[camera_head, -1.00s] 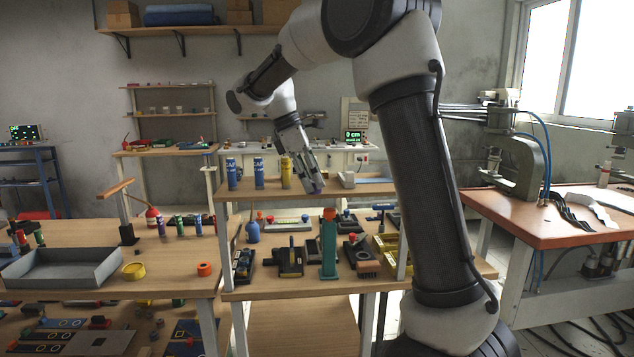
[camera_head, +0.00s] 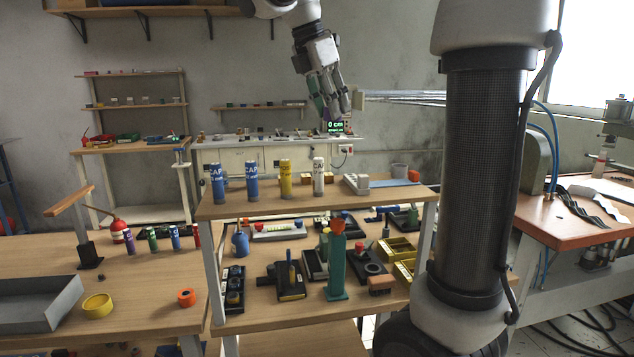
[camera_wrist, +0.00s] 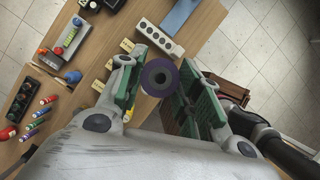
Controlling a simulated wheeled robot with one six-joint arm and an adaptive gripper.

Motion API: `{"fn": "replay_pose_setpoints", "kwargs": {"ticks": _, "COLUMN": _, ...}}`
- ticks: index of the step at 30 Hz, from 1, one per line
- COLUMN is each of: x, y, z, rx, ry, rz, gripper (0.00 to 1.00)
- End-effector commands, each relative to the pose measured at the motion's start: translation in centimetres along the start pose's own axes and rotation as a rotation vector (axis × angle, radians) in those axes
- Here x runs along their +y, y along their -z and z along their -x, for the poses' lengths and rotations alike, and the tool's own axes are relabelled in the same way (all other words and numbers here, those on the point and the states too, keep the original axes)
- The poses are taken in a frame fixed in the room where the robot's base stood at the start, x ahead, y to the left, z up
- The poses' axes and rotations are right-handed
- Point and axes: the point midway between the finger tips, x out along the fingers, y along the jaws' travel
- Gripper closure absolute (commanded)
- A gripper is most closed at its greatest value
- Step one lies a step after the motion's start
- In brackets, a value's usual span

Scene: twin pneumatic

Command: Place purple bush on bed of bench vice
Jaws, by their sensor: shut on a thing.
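My gripper (camera_head: 337,108) is raised above the upper shelf of the middle bench. In the wrist view my gripper (camera_wrist: 158,90) is shut on the purple bush (camera_wrist: 147,83), a dark purple ring with a round centre hole, held between green-padded fingers. In the head view the bush is too small and dark to tell clearly against the green-lit display behind it. I cannot pick out the bench vice with certainty; a black fixture with an upright handle (camera_head: 291,283) stands on the lower shelf, well below my gripper.
The upper shelf (camera_head: 325,201) bears blue, yellow and white cans (camera_head: 319,175) and a white block (camera_head: 356,184). A green post (camera_head: 337,268) and yellow bins (camera_head: 398,248) stand below. An orange-topped table (camera_head: 580,225) with a press stands at right.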

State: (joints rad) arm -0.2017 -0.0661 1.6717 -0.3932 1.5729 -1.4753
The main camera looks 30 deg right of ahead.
Motion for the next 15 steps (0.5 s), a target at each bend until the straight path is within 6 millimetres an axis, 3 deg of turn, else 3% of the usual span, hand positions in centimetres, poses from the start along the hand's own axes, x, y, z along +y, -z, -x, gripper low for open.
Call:
{"fn": "replay_pose_setpoints", "kwargs": {"ticks": 9, "x": -0.1, "y": 3.3, "z": -8.1, "rx": -0.001, "ry": 0.004, "rz": 0.003, "gripper": 0.96}}
{"fn": "replay_pose_setpoints", "kwargs": {"ticks": 15, "x": -0.1, "y": 4.8, "z": -11.5, "rx": -0.001, "ry": 0.002, "rz": 0.0, "gripper": 0.96}}
